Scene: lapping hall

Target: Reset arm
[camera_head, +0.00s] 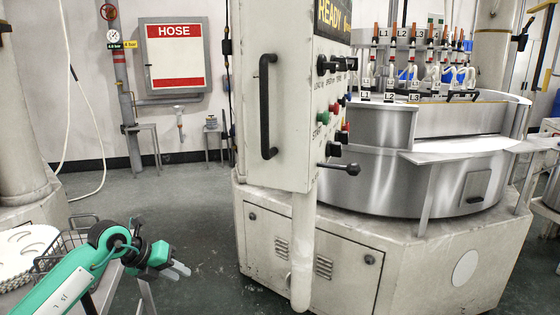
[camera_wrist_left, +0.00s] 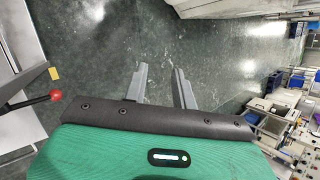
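My left gripper (camera_head: 177,271) is in the lower left of the head view, at the end of my green arm. It is in the air over the floor, left of the machine base, and touches nothing. In the left wrist view its two grey fingers (camera_wrist_left: 160,85) stand apart with only dark floor between them, so it is open and empty. My right gripper is in neither view.
A control cabinet (camera_head: 280,120) with a black handle stands on the lapping machine's base (camera_head: 330,255). A wire basket (camera_head: 66,245) and a white perforated disc (camera_head: 25,250) are close behind my left arm. The green floor (camera_head: 180,200) between is clear.

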